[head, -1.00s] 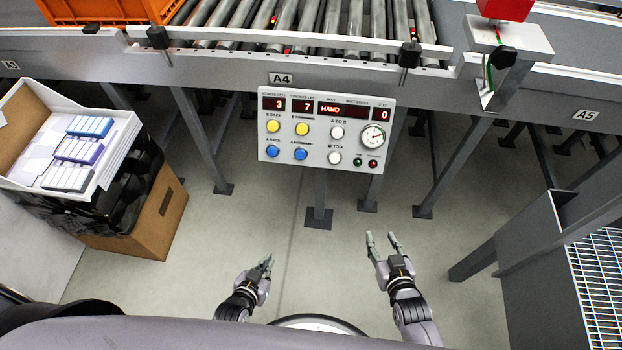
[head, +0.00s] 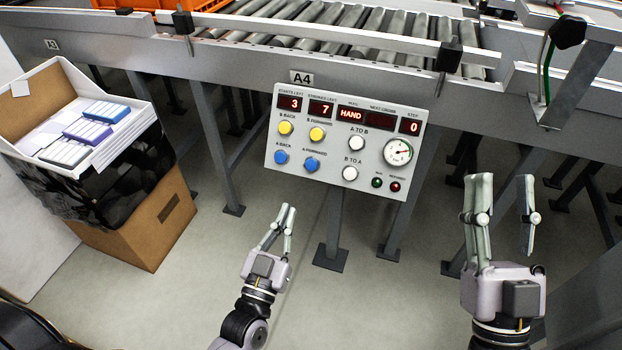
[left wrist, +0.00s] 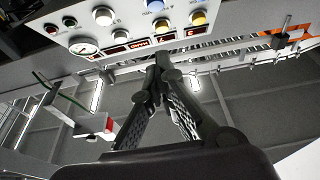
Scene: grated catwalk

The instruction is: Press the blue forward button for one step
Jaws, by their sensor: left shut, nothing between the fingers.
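The blue A-FORWARD button (head: 312,164) is on the lower row of the grey control panel (head: 265,150), right of the blue A-BACK button (head: 281,157). The A-FORWARD button also shows at the top edge of the left wrist view (left wrist: 153,5). The STEP display (head: 410,127) reads 0 and the mode display (head: 351,114) reads HAND. My left gripper (head: 288,208) is shut and empty, below the panel in the picture and apart from it. Its fingertips meet in the left wrist view (left wrist: 160,62). My right gripper (head: 502,180) is open and empty, right of the panel.
Yellow buttons (head: 317,134) sit just above the blue ones, white buttons (head: 350,173) to their right. A roller conveyor (head: 330,45) runs behind the panel. A cardboard box (head: 150,225) with packs stands at left. The floor before the panel is clear.

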